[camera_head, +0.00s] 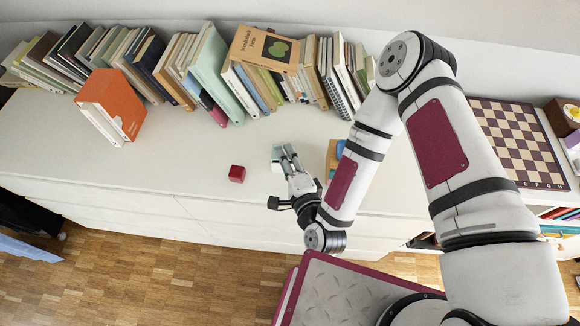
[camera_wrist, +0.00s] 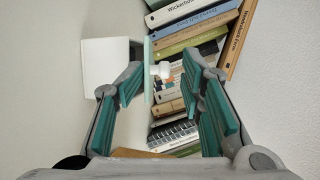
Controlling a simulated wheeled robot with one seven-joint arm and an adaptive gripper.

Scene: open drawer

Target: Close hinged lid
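A small pale green and white object (camera_head: 277,156), which looks like a little box with a raised lid, sits on the white dresser top beside my gripper (camera_head: 287,152). My gripper partly covers it. In the wrist view, a white square panel (camera_wrist: 105,66) stands beyond the left finger, and a thin pale green plate (camera_wrist: 148,72) stands upright to its right, seen nearly edge-on. The plate appears in the gap between my fingers. My gripper, also in the wrist view (camera_wrist: 160,85), has its teal-padded fingers spread apart. I cannot tell whether a finger touches the object.
A red cube (camera_head: 237,173) lies to the left on the dresser (camera_head: 170,160). A wooden item with blue on it (camera_head: 334,155) is partly hidden by my arm. Books (camera_head: 210,65) line the back. A chessboard (camera_head: 515,140) lies at right.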

